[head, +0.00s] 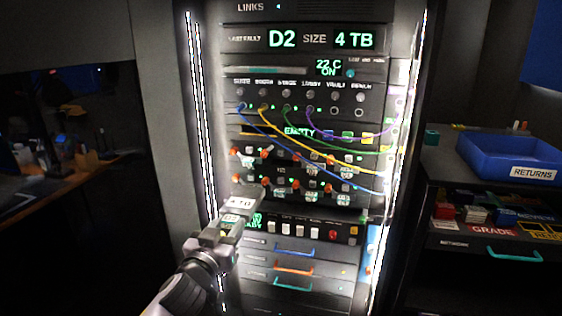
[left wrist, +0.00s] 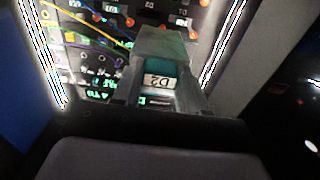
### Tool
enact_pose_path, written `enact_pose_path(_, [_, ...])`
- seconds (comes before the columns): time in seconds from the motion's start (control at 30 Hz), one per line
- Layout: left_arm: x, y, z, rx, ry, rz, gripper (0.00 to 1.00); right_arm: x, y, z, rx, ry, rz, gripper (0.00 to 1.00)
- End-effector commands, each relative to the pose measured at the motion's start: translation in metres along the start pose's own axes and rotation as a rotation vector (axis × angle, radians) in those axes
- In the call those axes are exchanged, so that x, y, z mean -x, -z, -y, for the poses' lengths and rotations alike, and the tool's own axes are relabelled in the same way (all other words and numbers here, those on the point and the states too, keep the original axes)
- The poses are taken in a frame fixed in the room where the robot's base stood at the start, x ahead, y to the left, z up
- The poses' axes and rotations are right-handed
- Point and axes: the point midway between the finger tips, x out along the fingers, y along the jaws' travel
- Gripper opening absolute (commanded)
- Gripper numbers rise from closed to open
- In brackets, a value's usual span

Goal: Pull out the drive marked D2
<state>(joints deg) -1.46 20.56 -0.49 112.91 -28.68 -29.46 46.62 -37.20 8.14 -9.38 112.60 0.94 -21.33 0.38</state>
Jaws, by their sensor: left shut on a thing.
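My left gripper (head: 231,226) is shut on a grey drive (head: 243,199) low in front of the rack's left side. The drive's top reads 4 TB, and its front label reads D2. In the left wrist view the same drive (left wrist: 164,48) sits between the fingers of my left gripper (left wrist: 158,98), with the D2 label facing the camera. Much of the drive's body shows in front of the rack; I cannot tell whether its far end is fully clear of the slots. The rack's display (head: 300,39) reads D2, SIZE 4 TB. My right gripper is not in view.
Blue, yellow, green and purple cables (head: 320,150) hang across the rack face above the drive. Red-knobbed rows (head: 290,185) lie beside it. A blue RETURNS tray (head: 484,160) stands on a cabinet at the right. A workbench (head: 30,195) is at the far left.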

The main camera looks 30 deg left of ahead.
Motion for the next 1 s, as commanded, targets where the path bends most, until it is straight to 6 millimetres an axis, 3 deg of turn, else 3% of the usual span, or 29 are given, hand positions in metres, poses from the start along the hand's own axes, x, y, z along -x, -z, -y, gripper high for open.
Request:
enact_pose_path(0.37, [-0.003, 0.001, -0.001, 0.000, 0.000, -0.003, 0.11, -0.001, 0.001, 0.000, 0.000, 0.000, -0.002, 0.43])
enact_pose_path(1.0, [-0.076, 0.000, -0.019, 0.001, -0.001, -0.003, 0.11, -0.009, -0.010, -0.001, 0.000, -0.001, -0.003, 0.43])
